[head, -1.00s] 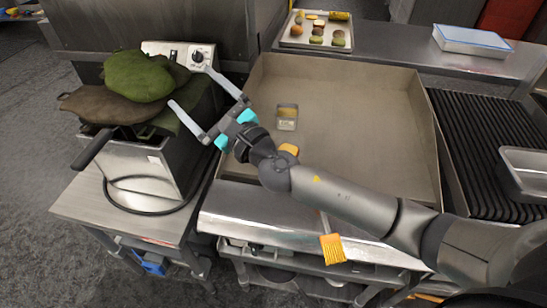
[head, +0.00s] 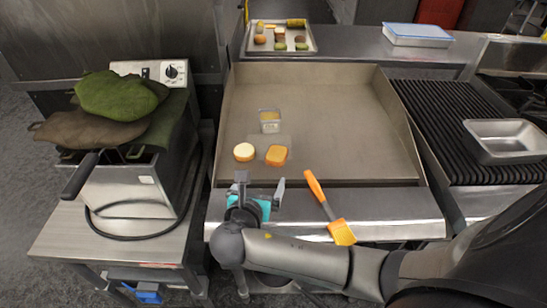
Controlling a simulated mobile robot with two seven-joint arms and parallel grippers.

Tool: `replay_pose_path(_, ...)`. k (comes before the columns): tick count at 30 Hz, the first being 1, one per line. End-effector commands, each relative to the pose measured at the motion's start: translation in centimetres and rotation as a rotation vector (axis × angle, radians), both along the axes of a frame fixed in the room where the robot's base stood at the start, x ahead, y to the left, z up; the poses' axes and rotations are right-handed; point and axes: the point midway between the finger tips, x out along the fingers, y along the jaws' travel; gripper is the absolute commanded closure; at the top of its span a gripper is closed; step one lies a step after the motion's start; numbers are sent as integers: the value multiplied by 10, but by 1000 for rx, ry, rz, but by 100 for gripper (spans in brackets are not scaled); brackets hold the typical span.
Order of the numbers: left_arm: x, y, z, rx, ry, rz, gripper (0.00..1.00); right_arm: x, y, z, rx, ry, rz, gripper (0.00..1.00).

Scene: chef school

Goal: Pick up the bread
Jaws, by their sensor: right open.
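Two small bread-like pieces lie on the griddle (head: 330,120) near its front left. One is a squarish golden-brown slice (head: 276,155); the other is a round piece with a pale top (head: 244,152). I cannot tell for sure which one is the bread. My right gripper (head: 260,184) is open and empty. In the picture its fingertips are just below the two pieces, over the griddle's front ledge, apart from both. My left gripper is out of view.
A small clear container (head: 270,121) stands behind the pieces. An orange-handled brush (head: 328,208) lies on the front ledge. A fryer (head: 127,195) topped with green and brown cloths is at left. A food tray (head: 281,40) is behind; a ribbed grill (head: 455,135) is at right.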

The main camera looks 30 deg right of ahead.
Motion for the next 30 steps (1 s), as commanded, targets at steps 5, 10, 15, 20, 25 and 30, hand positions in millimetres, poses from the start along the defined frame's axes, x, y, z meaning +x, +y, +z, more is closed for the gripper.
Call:
replay_pose_path(5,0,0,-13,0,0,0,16,27,-26,-16,-4,-4,-2,0)
replay_pose_path(10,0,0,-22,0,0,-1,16,48,-46,-29,-3,-3,-1,0)
replay_pose_path(15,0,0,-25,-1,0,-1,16,59,-55,-33,-2,-4,1,0)
replay_pose_path(20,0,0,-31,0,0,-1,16,66,-65,-40,-3,-4,0,0)
replay_pose_path(25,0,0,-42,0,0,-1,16,81,-82,-54,-2,-5,0,0)
replay_pose_path(30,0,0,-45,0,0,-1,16,90,-90,-58,-1,-3,1,0)
